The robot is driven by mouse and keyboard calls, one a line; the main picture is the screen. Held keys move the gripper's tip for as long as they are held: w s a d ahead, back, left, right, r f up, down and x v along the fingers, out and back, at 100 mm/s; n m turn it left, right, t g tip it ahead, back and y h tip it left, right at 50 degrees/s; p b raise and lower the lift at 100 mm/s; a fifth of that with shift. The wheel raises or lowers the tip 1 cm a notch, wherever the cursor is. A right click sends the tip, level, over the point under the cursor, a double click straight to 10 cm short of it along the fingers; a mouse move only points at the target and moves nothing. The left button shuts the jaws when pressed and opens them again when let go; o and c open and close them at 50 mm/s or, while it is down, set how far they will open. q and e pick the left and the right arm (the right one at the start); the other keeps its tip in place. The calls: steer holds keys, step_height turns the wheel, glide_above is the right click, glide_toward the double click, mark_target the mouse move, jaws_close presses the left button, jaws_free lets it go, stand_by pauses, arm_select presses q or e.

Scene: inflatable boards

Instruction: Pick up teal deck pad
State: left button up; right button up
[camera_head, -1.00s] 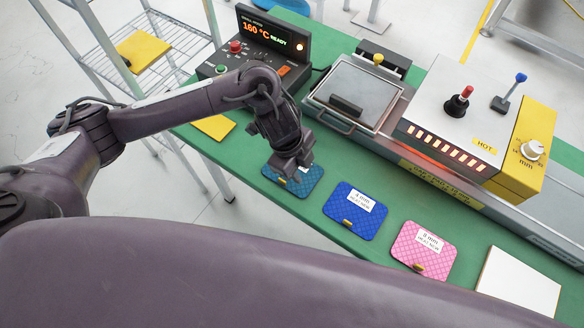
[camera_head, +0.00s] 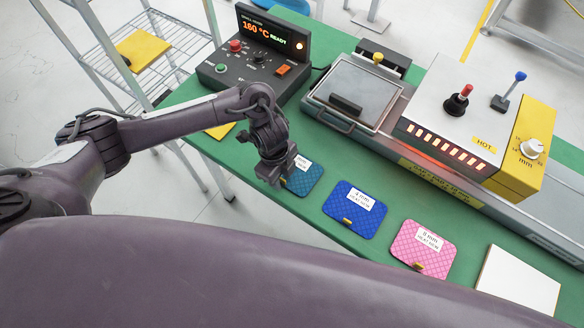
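The teal deck pad (camera_head: 308,182) lies on the green table top at the left of a row of pads, with a white label near its upper edge. My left gripper (camera_head: 271,183) points down at the pad's left edge and covers part of that side, including where its small yellow tab was visible earlier. I cannot tell whether the gripper touches the pad, or whether its fingers are open or shut. My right gripper is not in view.
A blue pad (camera_head: 355,208), a pink pad (camera_head: 424,248) and a white board (camera_head: 518,280) lie to the right. Behind are a control box (camera_head: 255,62), a hinged plate press (camera_head: 355,92) and a heater marked HOT (camera_head: 462,125). A yellow pad (camera_head: 219,131) lies partly behind my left arm.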

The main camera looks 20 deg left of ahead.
arm_select(q)
jaws_close()
stand_by(0.3)
